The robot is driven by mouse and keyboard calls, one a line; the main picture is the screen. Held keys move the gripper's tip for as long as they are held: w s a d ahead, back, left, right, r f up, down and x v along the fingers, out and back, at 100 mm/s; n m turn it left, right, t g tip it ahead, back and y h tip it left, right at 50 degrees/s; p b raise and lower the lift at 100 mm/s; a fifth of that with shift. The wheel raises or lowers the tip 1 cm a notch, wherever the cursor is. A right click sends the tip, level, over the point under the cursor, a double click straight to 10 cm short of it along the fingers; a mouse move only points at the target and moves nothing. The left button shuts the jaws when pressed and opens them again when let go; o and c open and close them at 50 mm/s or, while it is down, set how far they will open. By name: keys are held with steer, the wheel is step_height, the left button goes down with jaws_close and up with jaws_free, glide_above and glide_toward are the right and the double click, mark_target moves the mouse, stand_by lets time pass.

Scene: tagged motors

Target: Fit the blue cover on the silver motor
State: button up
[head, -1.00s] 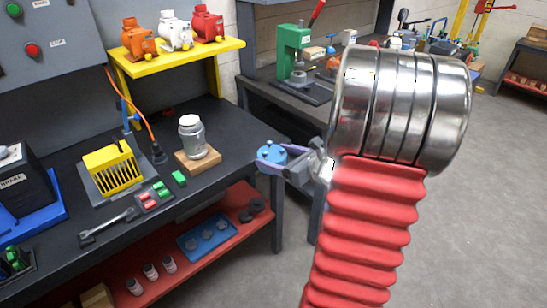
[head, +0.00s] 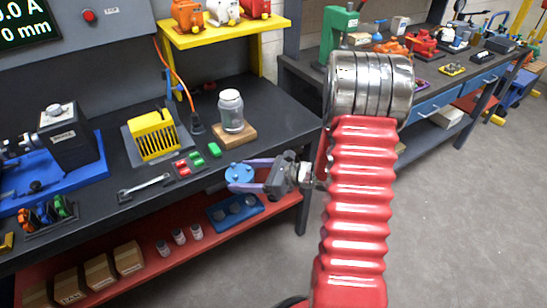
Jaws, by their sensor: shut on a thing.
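The silver motor (head: 231,112) stands upright on a wooden block (head: 236,136) on the dark bench top, near its right end. Its top shows no blue cover. My gripper (head: 243,178) has purple fingers and is shut on the blue cover (head: 239,173), a small round piece with dark spots on its face. In the picture the cover is below the motor, apart from it, in front of the bench's front edge. The far side of the cover is hidden.
Green and red blocks (head: 214,150), a wrench (head: 146,187) and a yellow finned part (head: 153,136) lie left of the motor. A yellow shelf (head: 225,32) with orange, white and red motors is above. A red lower shelf (head: 120,245) holds boxes and jars.

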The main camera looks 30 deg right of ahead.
steer(key=a+f+n+g+y, duration=0.2)
steer(key=a+f, duration=0.3)
steer(key=a, duration=0.5)
steer(key=shift+f, duration=0.1)
